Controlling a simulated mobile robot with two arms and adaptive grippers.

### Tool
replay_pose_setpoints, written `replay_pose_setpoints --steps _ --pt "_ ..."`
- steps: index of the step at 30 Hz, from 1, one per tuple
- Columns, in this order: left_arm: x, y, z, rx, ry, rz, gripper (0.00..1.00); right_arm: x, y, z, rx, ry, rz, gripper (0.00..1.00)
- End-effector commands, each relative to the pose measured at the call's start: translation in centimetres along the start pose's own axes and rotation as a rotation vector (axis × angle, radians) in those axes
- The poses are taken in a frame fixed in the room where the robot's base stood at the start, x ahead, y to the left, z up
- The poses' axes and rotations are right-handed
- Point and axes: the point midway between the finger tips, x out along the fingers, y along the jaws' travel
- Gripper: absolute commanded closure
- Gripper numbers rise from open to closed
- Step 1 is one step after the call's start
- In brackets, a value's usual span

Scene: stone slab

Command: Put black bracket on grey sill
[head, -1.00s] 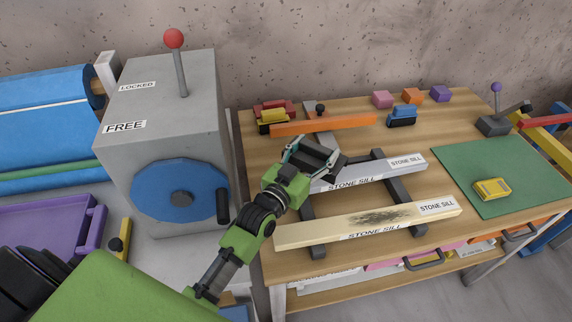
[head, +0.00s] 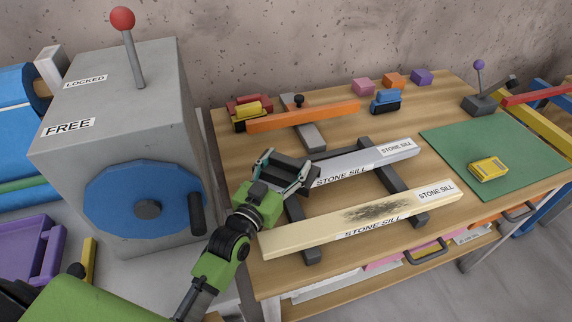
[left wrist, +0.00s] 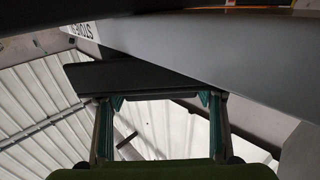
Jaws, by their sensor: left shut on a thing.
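The grey sill (head: 365,160), labelled STONE SILL, lies across dark supports on the wooden bench. A pale yellow sill (head: 325,230) with a dark smudge lies in front of it. My left gripper (head: 285,174) is shut on the black bracket (head: 292,168) at the left end of the grey sill. In the left wrist view the bracket (left wrist: 125,77) spans beyond the fingertips (left wrist: 158,98), close to the grey sill (left wrist: 220,45). I cannot tell whether they touch. The gripper hides the sill's left end in the head view. My right gripper is not in view.
A grey machine (head: 120,140) with a blue wheel and red-knobbed lever stands left of the bench. An orange bar (head: 305,115) and small coloured blocks lie behind the sills. A green mat (head: 515,160) with a yellow device (head: 488,168) is at right.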

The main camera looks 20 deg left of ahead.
Motion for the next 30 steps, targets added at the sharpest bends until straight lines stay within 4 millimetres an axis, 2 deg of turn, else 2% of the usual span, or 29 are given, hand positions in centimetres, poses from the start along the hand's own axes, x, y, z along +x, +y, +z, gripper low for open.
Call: replay_pose_setpoints --steps 7,8,9,21,30 --pt "0.0 0.0 0.4 0.001 -0.002 0.0 0.6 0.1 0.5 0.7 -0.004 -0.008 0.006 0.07" --pt "0.0 0.0 0.3 0.001 -0.001 0.0 0.31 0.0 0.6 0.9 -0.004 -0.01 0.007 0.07" --pt "0.0 0.0 0.3 0.001 -0.001 0.0 0.22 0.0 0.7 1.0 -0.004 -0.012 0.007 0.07" --pt "0.0 0.0 -0.3 0.0 0.0 0.0 0.22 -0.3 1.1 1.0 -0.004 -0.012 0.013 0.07" --pt "-4.5 0.0 0.2 0.001 -0.004 0.0 0.22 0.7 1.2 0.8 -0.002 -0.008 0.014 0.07"
